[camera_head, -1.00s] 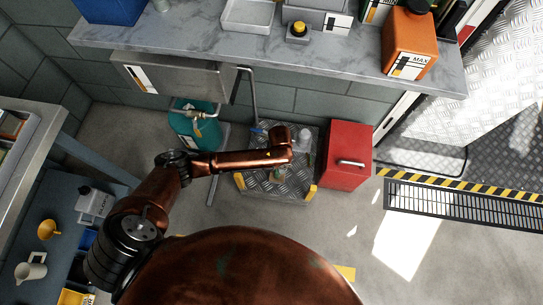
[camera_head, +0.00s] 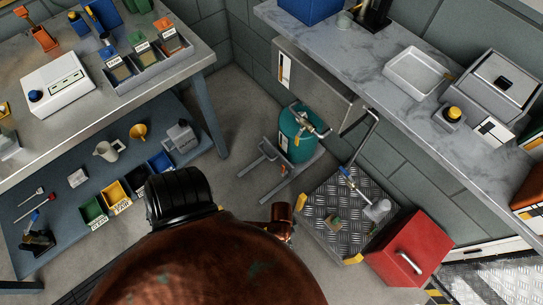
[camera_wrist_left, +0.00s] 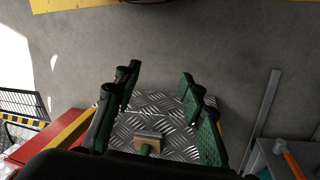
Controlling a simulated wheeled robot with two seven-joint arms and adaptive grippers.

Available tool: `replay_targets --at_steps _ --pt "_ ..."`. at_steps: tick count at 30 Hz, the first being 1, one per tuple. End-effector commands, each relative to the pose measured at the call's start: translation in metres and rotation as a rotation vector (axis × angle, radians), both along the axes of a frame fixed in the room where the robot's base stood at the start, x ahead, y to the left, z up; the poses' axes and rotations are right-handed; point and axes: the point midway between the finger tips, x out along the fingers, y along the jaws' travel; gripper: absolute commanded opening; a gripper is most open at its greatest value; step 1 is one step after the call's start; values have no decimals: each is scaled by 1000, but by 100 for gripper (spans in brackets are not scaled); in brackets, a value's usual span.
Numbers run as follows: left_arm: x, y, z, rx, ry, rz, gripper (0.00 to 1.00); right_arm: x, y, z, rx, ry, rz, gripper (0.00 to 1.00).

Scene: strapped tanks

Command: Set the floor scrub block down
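The floor scrub block (camera_head: 333,221), small and tan with a green top, lies on the diamond-plate platform (camera_head: 318,203) in the head view. In the left wrist view the scrub block (camera_wrist_left: 148,135) shows low in the picture, its green grip (camera_wrist_left: 145,150) partly hidden by the dark gripper body. My left gripper (camera_wrist_left: 158,72) is open, with its green-black fingers wide apart and nothing between their tips. The fingers do not touch the block. The left gripper's fingers are not visible in the head view. My right gripper is in neither view.
A long-handled brush (camera_head: 378,209) lies on the platform. A red box (camera_head: 411,248) stands right of it, and a teal tank (camera_head: 297,134) on a grey stand behind left. The marble counter (camera_head: 380,88) overhangs at the back. A blue-grey lower shelf (camera_head: 60,205) is at left.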

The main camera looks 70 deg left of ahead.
Motion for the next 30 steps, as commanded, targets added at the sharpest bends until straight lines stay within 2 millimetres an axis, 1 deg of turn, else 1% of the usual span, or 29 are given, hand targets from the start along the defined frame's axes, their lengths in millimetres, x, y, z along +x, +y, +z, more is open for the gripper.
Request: replay_targets --at_steps 1,2,3,6,9,12,15,30 --pt "-29 15 0 15 5 9 37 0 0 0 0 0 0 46" --pt "-43 26 0 29 4 8 37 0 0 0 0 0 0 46" --pt "-61 40 1 51 4 3 37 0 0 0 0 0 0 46" --pt "-102 73 7 109 11 -9 37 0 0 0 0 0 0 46" --pt "-133 99 13 158 23 -22 37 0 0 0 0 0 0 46" --pt "-151 113 18 187 34 -33 37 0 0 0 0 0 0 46" --pt "-157 118 20 200 37 -39 37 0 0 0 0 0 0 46" --pt "-157 117 19 198 37 -40 37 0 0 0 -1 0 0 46"
